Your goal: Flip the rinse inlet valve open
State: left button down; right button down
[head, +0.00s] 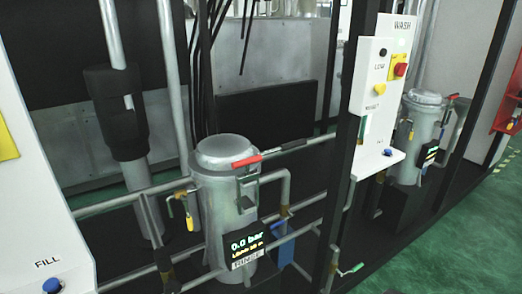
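No label reading "rinse" is legible, so I cannot tell which valve is the rinse inlet. A metal canister (222,188) stands upright in the middle, among pipes. A red lever (247,160) shows at its upper right, lying nearly level. A small valve with a yellow handle (189,222) hanging down is on the left pipe. A blue part (285,225) is on the right side, partly hidden. A green-tipped lever (352,269) sits low at the right. Neither of my grippers is in view.
A display (246,246) on the canister reads 0.0 bar. A WASH panel (378,100) with buttons stands right of a dark post (350,150). A second canister (415,135) is behind it. A FILL panel (40,225) is at the left. Green floor (470,235) is clear at lower right.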

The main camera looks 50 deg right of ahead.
aim_at(282, 223)
jog(key=z, duration=1.7)
